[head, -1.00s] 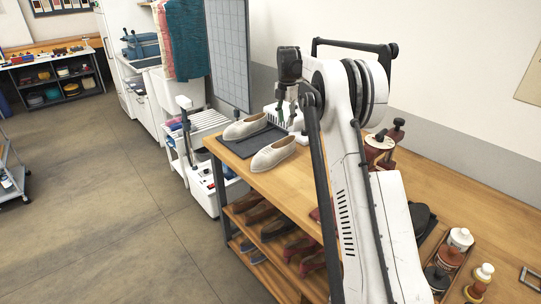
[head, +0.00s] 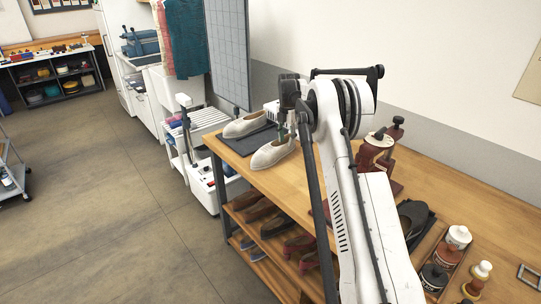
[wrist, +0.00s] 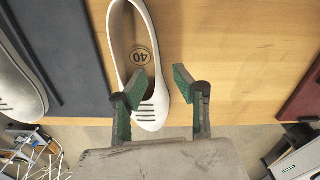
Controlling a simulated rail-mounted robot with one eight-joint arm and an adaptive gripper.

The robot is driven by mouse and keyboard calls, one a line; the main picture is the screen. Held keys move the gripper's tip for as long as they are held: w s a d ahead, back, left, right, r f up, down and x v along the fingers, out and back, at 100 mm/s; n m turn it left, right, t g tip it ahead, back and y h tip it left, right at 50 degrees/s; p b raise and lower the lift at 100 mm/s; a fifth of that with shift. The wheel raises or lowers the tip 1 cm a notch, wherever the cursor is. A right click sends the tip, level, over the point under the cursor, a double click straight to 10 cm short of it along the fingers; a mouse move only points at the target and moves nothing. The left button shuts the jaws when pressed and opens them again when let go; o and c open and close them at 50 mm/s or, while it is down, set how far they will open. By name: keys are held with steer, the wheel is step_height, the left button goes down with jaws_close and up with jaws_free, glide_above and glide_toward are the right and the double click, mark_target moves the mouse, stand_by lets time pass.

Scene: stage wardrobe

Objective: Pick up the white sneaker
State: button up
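Two off-white slip-on shoes lie at the far end of the wooden bench. The nearer white sneaker (head: 270,156) shows in the wrist view (wrist: 121,55) with a round "40" mark on its insole and dark stripes near the toe. The other white shoe (head: 243,126) shows cut off at the left edge of the wrist view (wrist: 18,85). My gripper (wrist: 161,82) is open and empty, with green pads. Its left finger overlaps the nearer shoe's toe; its right finger is over bare wood. Whether a finger touches the shoe, I cannot tell.
A dark mat (wrist: 72,50) lies beside the nearer shoe. A dark red object (wrist: 302,95) stands at the right of the wrist view. The bench edge is close to the toe. Bottles (head: 459,237) and a brown stand (head: 378,155) are nearer on the bench; shoes fill the shelves below.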

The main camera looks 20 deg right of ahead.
mark_target(286, 147)
steer(key=f, duration=0.4)
steer(key=shift+w+d+f, duration=0.1)
steer(key=shift+w+f, duration=0.15)
steer(key=shift+f, duration=0.15)
jaws_close()
